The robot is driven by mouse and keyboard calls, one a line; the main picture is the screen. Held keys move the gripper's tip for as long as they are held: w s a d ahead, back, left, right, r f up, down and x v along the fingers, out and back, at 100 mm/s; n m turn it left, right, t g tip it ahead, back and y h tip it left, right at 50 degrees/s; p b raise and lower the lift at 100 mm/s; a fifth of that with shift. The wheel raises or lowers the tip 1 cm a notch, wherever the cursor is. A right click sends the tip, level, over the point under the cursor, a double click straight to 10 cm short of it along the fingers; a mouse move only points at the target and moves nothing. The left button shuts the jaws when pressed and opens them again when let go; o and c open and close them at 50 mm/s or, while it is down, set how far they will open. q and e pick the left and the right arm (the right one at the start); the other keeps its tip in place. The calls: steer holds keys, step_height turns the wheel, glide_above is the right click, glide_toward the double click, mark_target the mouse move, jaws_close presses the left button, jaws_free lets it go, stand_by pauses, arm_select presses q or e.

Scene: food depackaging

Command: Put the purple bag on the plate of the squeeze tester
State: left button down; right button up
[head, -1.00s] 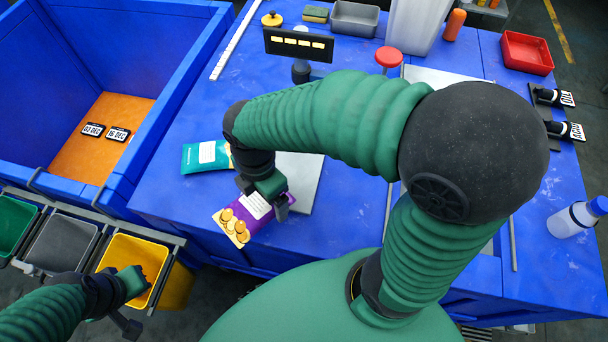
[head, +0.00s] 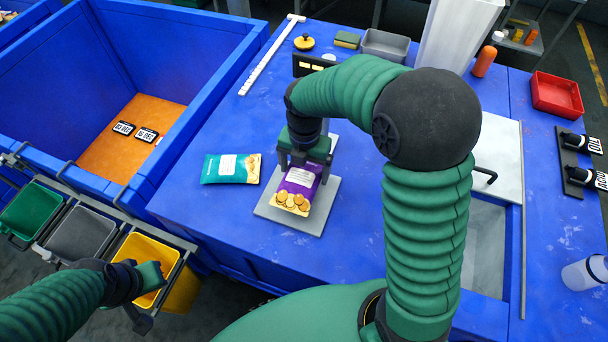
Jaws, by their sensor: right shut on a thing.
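The purple bag (head: 299,187) has a white label and pictures of golden biscuits at its near end. It is over the grey plate (head: 321,212) of the squeeze tester; I cannot tell whether it touches the plate. My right gripper (head: 303,168) points down and is shut on the far part of the bag. The tester's dark display (head: 312,64) is partly hidden behind my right arm. My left gripper (head: 150,285) is at the lower left, by the yellow bin; whether its jaws are open does not show clearly.
A teal bag (head: 231,169) lies on the blue table just left of the plate. Green (head: 32,212), grey (head: 80,234) and yellow (head: 146,250) bins hang at the table's left, below a big blue crate (head: 185,110). A sink (head: 484,250) is at the right.

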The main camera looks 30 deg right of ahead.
mark_target(303, 177)
step_height(303, 177, down, 3)
steer(key=shift+s+a+f, duration=0.1)
steer(key=shift+s+a, duration=0.05)
steer(key=shift+a+f, duration=0.1)
steer(key=shift+f, duration=0.05)
steer(key=shift+a, duration=0.15)
steer(key=o, duration=1.2)
steer(key=shift+o, duration=0.3)
steer(key=shift+d+r, duration=0.2)
steer(key=shift+r, duration=0.05)
step_height(303, 177, up, 12)
steer(key=shift+a+f, duration=0.1)
steer(key=shift+f, duration=0.05)
